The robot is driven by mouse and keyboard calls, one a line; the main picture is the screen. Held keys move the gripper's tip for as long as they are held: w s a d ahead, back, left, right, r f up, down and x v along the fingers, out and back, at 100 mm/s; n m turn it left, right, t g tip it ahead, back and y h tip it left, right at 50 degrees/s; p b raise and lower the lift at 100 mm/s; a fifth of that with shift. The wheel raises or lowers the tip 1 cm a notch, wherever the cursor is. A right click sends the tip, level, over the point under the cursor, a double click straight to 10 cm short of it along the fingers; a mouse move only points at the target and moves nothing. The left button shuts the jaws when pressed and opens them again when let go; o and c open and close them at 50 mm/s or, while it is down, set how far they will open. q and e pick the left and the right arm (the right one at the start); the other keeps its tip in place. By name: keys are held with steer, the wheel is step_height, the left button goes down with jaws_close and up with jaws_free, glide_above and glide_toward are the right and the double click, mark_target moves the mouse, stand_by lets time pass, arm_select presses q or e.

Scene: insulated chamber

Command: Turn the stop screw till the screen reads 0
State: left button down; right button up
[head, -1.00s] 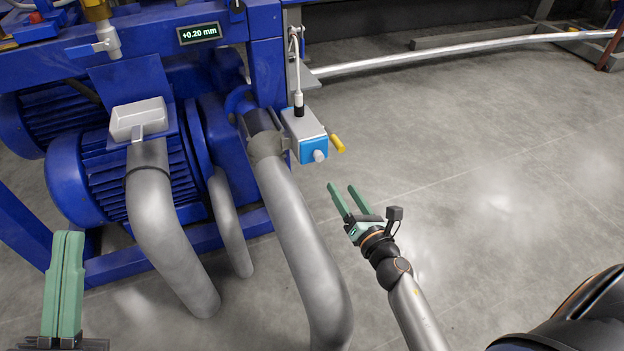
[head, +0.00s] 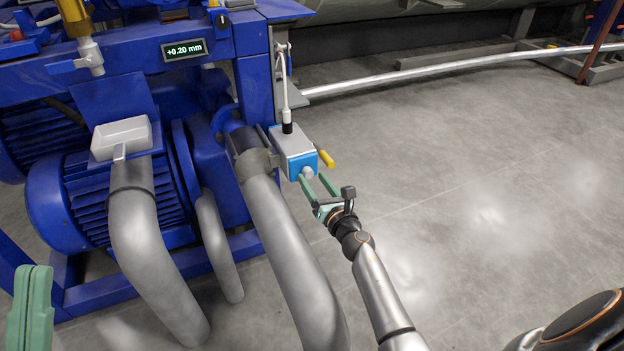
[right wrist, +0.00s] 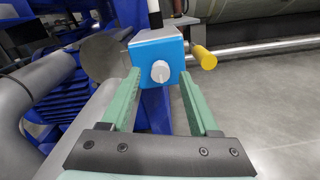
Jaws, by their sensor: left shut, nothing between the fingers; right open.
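The screen (head: 184,50) on the blue frame reads +0.20 mm. The stop screw, a pale round knob (right wrist: 160,71), sticks out of the front of a blue and grey box (head: 297,156); its knob also shows small in the head view (head: 308,172). My right gripper (right wrist: 160,88) is open and empty, its green fingers pointing at the box, one on each side of the knob in the right wrist view. I cannot tell whether they touch anything. My left gripper (head: 30,308) is shut and empty at the lower left of the head view, away from the box.
A yellow handle (right wrist: 204,57) sticks out to the right of the box, close to my right fingers. A cable (head: 285,88) enters the box from above. Thick grey pipes (head: 292,250) stand to its left. The floor (head: 470,200) to the right is clear.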

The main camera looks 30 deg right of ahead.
steer(key=shift+w+d, duration=0.1)
steer(key=shift+w, duration=0.75)
jaws_close()
